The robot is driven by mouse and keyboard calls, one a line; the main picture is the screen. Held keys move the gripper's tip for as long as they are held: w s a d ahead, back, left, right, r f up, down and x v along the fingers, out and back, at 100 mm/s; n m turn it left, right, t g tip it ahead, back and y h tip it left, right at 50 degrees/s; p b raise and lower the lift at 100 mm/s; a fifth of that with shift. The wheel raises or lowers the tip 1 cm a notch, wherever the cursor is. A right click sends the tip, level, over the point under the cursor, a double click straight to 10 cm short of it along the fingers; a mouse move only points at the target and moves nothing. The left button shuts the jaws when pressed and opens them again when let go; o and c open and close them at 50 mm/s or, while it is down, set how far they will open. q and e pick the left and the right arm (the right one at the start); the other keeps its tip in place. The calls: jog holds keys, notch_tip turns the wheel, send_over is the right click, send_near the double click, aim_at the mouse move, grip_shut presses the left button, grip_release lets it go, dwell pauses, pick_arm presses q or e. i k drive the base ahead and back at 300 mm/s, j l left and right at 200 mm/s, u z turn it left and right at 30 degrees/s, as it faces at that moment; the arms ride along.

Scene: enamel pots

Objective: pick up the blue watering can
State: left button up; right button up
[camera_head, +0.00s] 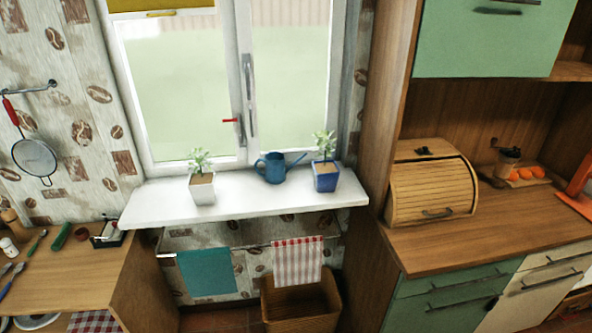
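The blue watering can (275,168) stands upright on the white windowsill (240,204), between two potted plants. Its handle is on the left and its spout points up to the right, near the plant in the blue pot. Neither of my grippers shows in the head view, and nothing is holding the can.
A plant in a white pot (202,188) stands left of the can, and one in a blue pot (326,178) stands right. Below the sill hang a teal towel (206,272) and a striped towel (297,262). A wooden bread box (432,187) stands on the right counter.

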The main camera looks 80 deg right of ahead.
aim_at(276, 171)
jog(key=z, duration=2.75)
jog(key=i+j+z, duration=0.2)
jog(key=i+j, duration=0.15)
jog(key=i+j+z, duration=0.15)
jog(key=i+j, duration=0.15)
jog(key=j, duration=0.25)
